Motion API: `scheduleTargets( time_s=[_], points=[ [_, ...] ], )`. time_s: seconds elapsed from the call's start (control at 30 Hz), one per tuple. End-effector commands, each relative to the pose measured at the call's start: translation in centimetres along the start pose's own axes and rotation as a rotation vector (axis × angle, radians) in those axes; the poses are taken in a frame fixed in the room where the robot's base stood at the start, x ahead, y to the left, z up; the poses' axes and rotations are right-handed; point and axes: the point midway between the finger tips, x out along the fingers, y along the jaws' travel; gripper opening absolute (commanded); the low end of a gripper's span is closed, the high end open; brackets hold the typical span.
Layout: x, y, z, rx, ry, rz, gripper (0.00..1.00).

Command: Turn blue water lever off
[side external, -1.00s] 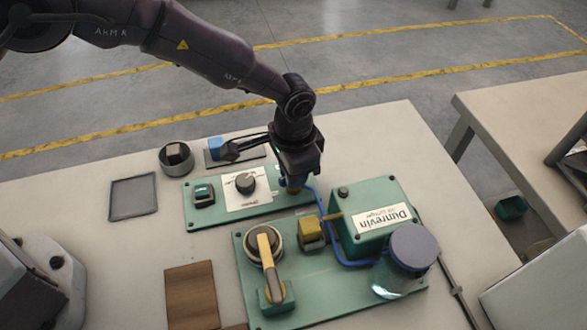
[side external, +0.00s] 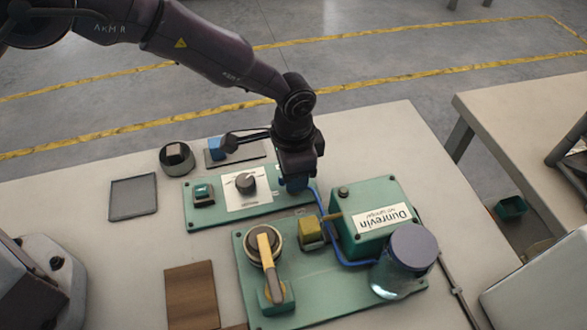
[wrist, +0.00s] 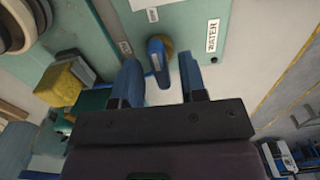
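The blue water lever (wrist: 156,55) shows in the wrist view, fixed on a round brass base on the pale green panel, beside a WATER label (wrist: 212,36). My gripper (wrist: 159,66) is open, with one blue finger on each side of the lever. I cannot tell whether either finger touches it. In the side external view my gripper (side external: 296,184) is low over the right end of the green control panel (side external: 265,208), and it hides the lever there.
In front stand a yellow-handled valve (side external: 268,255), a yellow block (side external: 311,234), a green Dunrevin box (side external: 365,240) and a jar (side external: 410,250). A blue hose (side external: 323,220) runs close to my gripper.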

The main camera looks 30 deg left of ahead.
Motion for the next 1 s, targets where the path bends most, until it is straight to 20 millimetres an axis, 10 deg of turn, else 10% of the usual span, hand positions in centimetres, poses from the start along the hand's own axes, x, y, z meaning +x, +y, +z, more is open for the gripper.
scheduleTargets(
  time_s=[0.37,1.0],
  points=[
    [-0.6,0.0,-0.1,-0.004,0.005,0.0,0.41],
    [-12.1,0.0,0.0,-0.003,0.004,0.0,0.41]
  ],
)
